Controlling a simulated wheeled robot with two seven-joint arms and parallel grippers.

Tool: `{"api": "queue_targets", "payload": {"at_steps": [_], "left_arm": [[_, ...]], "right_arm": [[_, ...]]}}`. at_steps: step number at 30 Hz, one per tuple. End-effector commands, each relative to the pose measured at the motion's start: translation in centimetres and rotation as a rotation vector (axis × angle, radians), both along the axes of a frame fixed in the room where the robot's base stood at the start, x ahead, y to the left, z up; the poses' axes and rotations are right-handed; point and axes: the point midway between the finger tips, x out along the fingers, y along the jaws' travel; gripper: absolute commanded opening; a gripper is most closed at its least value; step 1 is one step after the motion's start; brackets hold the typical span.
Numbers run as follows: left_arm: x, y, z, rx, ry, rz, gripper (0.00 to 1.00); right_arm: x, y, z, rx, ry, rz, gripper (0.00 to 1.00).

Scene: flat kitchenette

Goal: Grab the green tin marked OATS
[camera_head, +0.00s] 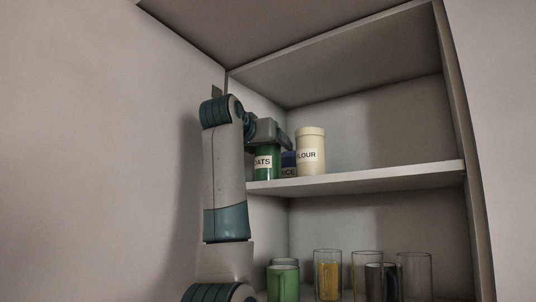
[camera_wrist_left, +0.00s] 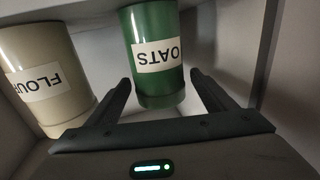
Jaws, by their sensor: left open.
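The green tin marked OATS (camera_head: 264,164) stands upright at the left end of the upper shelf. My left gripper (camera_head: 283,140) is at the tin's upper part in the head view, and its arm hides some of the tin. In the left wrist view the green tin (camera_wrist_left: 156,85) appears upside down, with its end between the two fingers of my open left gripper (camera_wrist_left: 163,92). Gaps show between the tin and both fingers there. My right gripper is in neither view.
Several glasses and cups, including a green cup (camera_head: 283,284), stand on the lower shelf. The upper shelf's right part is clear.

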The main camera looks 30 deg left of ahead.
Motion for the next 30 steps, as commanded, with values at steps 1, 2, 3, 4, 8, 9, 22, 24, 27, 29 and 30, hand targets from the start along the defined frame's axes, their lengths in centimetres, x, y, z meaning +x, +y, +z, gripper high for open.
{"api": "queue_targets", "payload": {"at_steps": [1, 2, 3, 4, 8, 9, 22, 24, 27, 29, 30], "left_arm": [[0.32, 0.03, 0.09, 0.0, 0.002, 0.0, 0.77], [0.42, 0.04, 0.04, 0.0, 0.002, 0.0, 0.77], [0.51, 0.05, -0.01, 0.0, 0.001, 0.0, 0.77], [0.55, 0.05, -0.04, 0.0, 0.001, 0.0, 0.77], [0.56, 0.07, -0.11, 0.0, 0.0, 0.0, 0.77], [0.55, 0.06, -0.1, 0.0, 0.0, 0.0, 0.77], [0.52, 0.06, -0.07, 0.0, 0.0, 0.0, 0.43], [0.52, 0.06, -0.07, 0.0, 0.0, 0.0, 0.27], [0.46, 0.05, 0.04, 0.0, -0.003, 0.0, 0.21], [0.46, 0.05, 0.04, 0.0, -0.002, 0.0, 0.21], [0.46, 0.05, 0.04, 0.0, -0.002, 0.0, 0.21]], "right_arm": [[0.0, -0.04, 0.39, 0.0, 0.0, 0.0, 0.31], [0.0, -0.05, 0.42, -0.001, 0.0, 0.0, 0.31], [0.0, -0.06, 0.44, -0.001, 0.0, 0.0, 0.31], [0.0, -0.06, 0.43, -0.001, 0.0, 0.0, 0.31], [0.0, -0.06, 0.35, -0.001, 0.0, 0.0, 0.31], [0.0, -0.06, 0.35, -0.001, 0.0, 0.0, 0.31], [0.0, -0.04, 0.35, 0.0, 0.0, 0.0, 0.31], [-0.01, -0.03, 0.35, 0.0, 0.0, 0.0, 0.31], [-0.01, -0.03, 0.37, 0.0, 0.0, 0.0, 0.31], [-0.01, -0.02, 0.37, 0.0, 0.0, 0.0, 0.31], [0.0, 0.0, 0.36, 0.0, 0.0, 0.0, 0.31]]}}
